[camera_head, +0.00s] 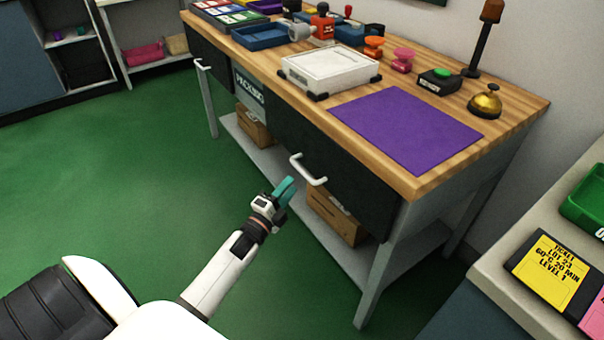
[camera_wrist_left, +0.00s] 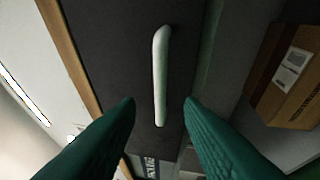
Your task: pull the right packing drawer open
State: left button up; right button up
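The right packing drawer (camera_head: 340,160) is a dark front under the wooden bench top, and it looks shut. Its white bar handle (camera_head: 308,171) sticks out at the front. My left gripper (camera_head: 286,190) is just in front of and a little below the handle, with its teal fingers pointing at it. In the left wrist view the handle (camera_wrist_left: 160,75) stands ahead, between the lines of the two open fingers (camera_wrist_left: 160,103). The fingers are apart and nothing is between their tips. My right gripper is not in view.
The bench top holds a purple mat (camera_head: 405,128), a white scale (camera_head: 330,70) and a brass bell (camera_head: 485,103). Cardboard boxes (camera_head: 338,215) sit on the lower shelf (camera_head: 345,255). A side counter (camera_head: 510,275) stands at right. Green floor (camera_head: 130,190) is clear at left.

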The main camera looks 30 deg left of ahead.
aim_at(302, 169)
pick_arm(q)
jog(key=w, duration=0.5)
jog(key=w+r+b, duration=0.1)
jog(key=w, duration=0.1)
jog(key=shift+w+r, duration=0.1)
jog(key=shift+w, duration=0.1)
grip_shut()
